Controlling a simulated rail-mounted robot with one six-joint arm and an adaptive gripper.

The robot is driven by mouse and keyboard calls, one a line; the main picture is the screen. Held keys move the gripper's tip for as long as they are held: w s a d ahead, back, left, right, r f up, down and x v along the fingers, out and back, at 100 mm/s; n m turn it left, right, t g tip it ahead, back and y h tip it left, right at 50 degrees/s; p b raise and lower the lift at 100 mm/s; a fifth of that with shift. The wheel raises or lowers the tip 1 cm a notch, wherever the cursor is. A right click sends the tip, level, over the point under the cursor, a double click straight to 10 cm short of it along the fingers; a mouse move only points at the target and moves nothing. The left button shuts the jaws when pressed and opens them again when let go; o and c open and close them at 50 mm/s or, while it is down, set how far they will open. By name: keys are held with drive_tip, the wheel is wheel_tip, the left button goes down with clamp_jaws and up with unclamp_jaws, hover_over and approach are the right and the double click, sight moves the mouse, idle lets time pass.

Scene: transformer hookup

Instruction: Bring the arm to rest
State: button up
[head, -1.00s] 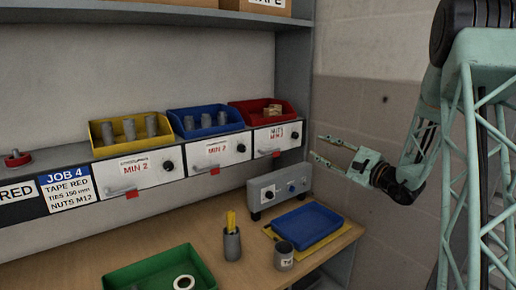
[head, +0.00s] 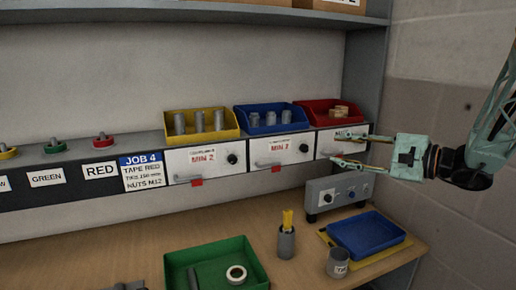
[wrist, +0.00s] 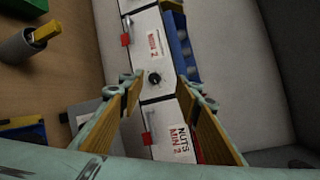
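My gripper (head: 345,152) is mint green and reaches in from the right in the head view, in front of the right-hand drawer (head: 333,139). Its two fingers are spread apart with nothing between them. In the wrist view the open fingers (wrist: 160,108) frame a white drawer front (wrist: 153,52) with a black knob, with a drawer labelled NUTS (wrist: 174,135) nearer. The gripper appears apart from the drawers, though the exact gap cannot be told.
Yellow (head: 201,124), blue (head: 270,117) and red (head: 330,112) bins stand above the drawers. Below are a grey control box (head: 338,192), blue tray (head: 366,234), grey cup (head: 338,263), holder with yellow sticks (head: 286,243) and green tray (head: 217,264). A wall is at the right.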

drive_tip(key=s+a+n+g+h, duration=0.1)
drive_tip(key=s+a+n+g, duration=0.2)
drive_tip(key=s+a, duration=0.45)
drive_tip(key=s+a+n+g+h, duration=0.1)
drive_tip(key=s+a+n+g, duration=0.2)
drive_tip(key=s, duration=0.8)
drive_tip(key=s+a+n+g, duration=0.2)
drive_tip(key=s+a+g, duration=0.1)
drive_tip(key=s+a, duration=0.5)
drive_tip(key=s+d+f+n+g+h, duration=0.1)
drive_tip(key=s+d+h, duration=0.1)
drive_tip(key=s, duration=0.5)
drive_tip(key=s+d+f+n+h, duration=0.1)
drive_tip(key=s+f+n+h, duration=0.15)
drive_tip(key=s, duration=0.45)
drive_tip(key=s+d+n+t+h, duration=0.2)
drive_tip(key=s+d+h, duration=0.3)
drive_tip(key=s+d, duration=0.4)
drive_tip(key=shift+s+d+r+p, duration=0.3)
drive_tip(key=shift+s+d+r, duration=0.15)
drive_tip(key=shift+d, duration=0.2)
drive_tip(key=shift+a+h, duration=0.1)
drive_tip(key=shift+h, duration=0.15)
